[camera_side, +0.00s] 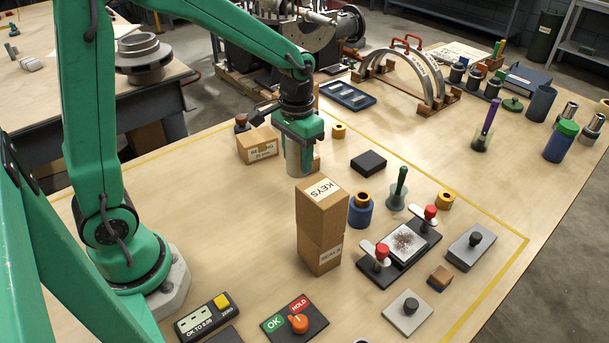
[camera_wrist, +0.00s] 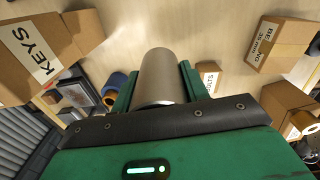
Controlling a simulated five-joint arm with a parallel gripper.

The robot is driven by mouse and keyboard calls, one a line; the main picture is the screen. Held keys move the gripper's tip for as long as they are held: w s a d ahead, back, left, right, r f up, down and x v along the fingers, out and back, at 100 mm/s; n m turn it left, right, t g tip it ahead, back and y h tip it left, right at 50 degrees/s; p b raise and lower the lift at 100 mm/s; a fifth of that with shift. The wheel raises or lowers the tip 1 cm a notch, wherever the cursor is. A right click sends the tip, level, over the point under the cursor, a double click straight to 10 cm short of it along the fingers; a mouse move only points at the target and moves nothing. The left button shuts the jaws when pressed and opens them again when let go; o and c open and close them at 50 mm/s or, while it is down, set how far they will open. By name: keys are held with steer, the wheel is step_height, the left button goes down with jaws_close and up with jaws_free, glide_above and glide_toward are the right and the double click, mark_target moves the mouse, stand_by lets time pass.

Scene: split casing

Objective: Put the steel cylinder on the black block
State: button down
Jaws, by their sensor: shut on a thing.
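The steel cylinder (camera_side: 301,166) is upright between the green jaws of my gripper (camera_side: 299,143) in the side view. My gripper is shut on it. In the wrist view the cylinder (camera_wrist: 161,76) shows as a grey-brown barrel between the two fingers. I cannot tell exactly how far its lower end is from the table. The black block (camera_side: 369,162) lies flat on the table, to the right of the cylinder and apart from it. Its top is bare. I cannot make out the block in the wrist view.
A tall carton stack marked KEYS (camera_side: 321,200) stands just in front of the cylinder. A low carton (camera_side: 257,146) is at its left, and a small box sits close behind it. A blue holder (camera_side: 360,211) and green-handled tool (camera_side: 398,190) stand in front of the block.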

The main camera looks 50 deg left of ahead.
steer(key=w+d+r+m, duration=0.2)
steer(key=w+d, duration=0.8)
steer(key=w, duration=0.5)
steer(key=shift+d+r, duration=0.2)
steer(key=shift+r, duration=0.35)
glide_above(362, 164)
step_height(362, 164, down, 7)
steer(key=shift+a, duration=0.1)
steer(key=shift+f, duration=0.15)
steer(key=shift+f, duration=1.85)
steer(key=shift+f, duration=0.15)
